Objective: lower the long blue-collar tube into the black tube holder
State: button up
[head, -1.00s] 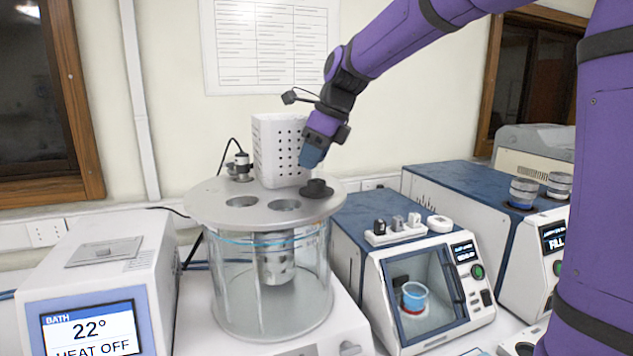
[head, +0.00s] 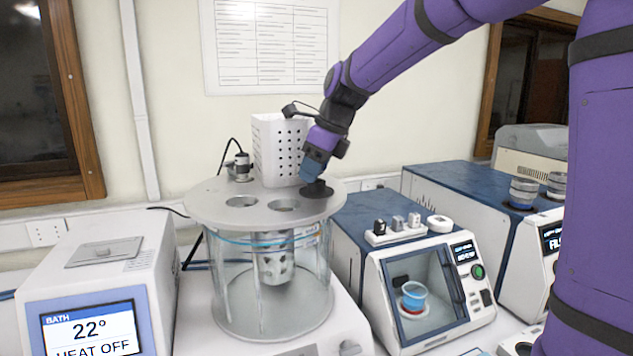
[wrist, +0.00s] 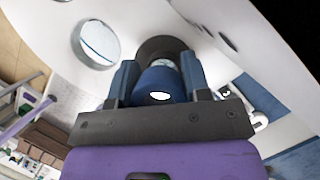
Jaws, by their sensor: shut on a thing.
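The blue-collar tube (wrist: 158,84) is between the jaws in the wrist view, seen nearly end-on from its blue top. My gripper (head: 311,173) is shut on it, just above the black tube holder (head: 318,189). The holder is a dark ring with a raised collar on the right part of the round bath lid. In the wrist view the holder (wrist: 161,47) shows directly beyond the tube, lined up with it. The tube's lower length is hidden, so I cannot tell how deep it sits in the holder.
The round grey lid (head: 214,209) covers a glass bath (head: 240,285) and has two open holes left of the holder. A white perforated box (head: 280,150) stands close behind my gripper. A blue-topped instrument (head: 345,215) stands to the right.

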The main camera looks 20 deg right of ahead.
jog(key=o, duration=1.2)
jog(key=shift+f, duration=0.1)
jog(key=shift+o, duration=0.2)
jog(key=v, duration=1.1)
